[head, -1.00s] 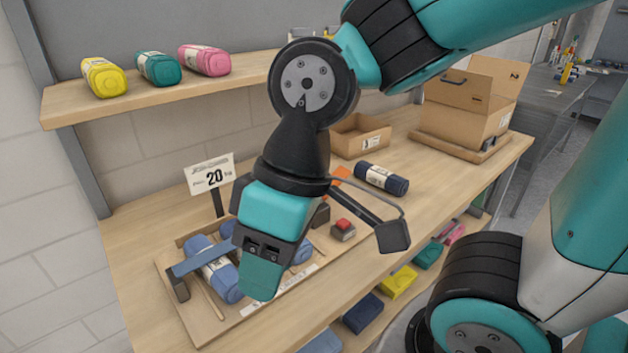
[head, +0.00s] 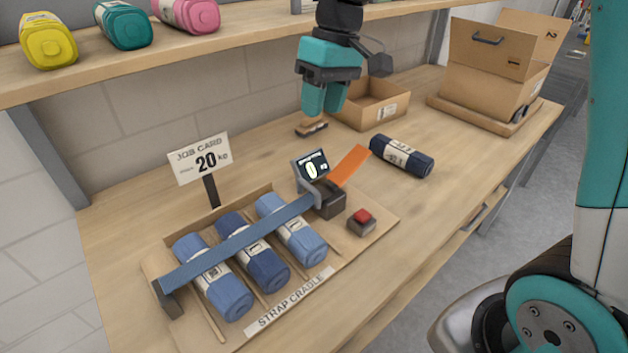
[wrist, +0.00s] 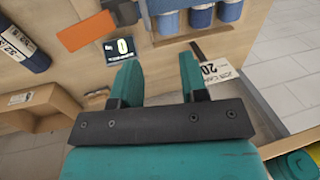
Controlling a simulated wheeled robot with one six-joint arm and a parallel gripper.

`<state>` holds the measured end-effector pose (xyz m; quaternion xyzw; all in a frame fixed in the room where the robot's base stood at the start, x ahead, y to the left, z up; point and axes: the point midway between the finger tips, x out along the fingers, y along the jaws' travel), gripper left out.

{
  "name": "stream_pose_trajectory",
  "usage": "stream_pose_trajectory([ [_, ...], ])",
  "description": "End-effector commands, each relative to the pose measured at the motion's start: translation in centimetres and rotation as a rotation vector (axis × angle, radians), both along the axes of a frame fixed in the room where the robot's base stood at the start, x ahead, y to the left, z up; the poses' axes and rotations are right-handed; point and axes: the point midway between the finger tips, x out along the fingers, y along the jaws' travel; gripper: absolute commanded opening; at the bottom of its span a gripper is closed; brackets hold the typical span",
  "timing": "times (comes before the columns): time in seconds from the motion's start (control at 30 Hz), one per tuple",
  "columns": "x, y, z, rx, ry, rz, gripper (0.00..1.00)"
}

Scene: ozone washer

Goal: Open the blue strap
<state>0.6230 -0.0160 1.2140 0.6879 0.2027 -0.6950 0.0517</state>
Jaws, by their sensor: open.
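The blue strap (head: 236,241) runs tight across three blue rolls, a light one (head: 222,286), a dark one (head: 262,262) and another light one (head: 296,232), in the strap cradle (head: 180,334). Its left end meets a dark bracket (head: 170,301). Its right end meets a dark buckle block (head: 330,203) with a raised orange lever (head: 349,164). The lever also shows in the wrist view (wrist: 87,31). My gripper (head: 324,108) is open and empty, above the back of the bench beyond the buckle. Its two fingers (wrist: 160,72) are apart in the wrist view.
A small display (head: 312,167) reads 0 beside the buckle. A red button box (head: 361,221) sits right of it. A job card (head: 201,160) reads 20 kg. A dark blue roll (head: 402,156), open box (head: 370,103) and larger carton (head: 490,75) stand farther right. A shelf (head: 250,42) overhangs behind.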

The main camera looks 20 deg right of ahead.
Motion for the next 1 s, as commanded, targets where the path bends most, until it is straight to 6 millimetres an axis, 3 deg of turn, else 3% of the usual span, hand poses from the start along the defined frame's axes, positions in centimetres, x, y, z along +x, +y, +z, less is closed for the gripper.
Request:
stream_pose_trajectory([
  [0.03, 1.6, -0.8, -0.6, -0.010, 0.011, -0.020, 0.40],
  [0.1, 2.8, -1.6, -1.0, -0.019, 0.019, -0.035, 0.40],
  [0.2, 3.5, -1.9, -1.6, -0.025, 0.026, -0.045, 0.40],
  [0.37, 3.2, -1.6, -3.9, -0.026, 0.029, -0.046, 0.40],
  [0.8, 2.6, 0.2, -13.5, -0.026, 0.029, -0.045, 0.40],
  [1.0, 2.4, 0.8, -16.6, -0.026, 0.026, -0.046, 0.40],
])
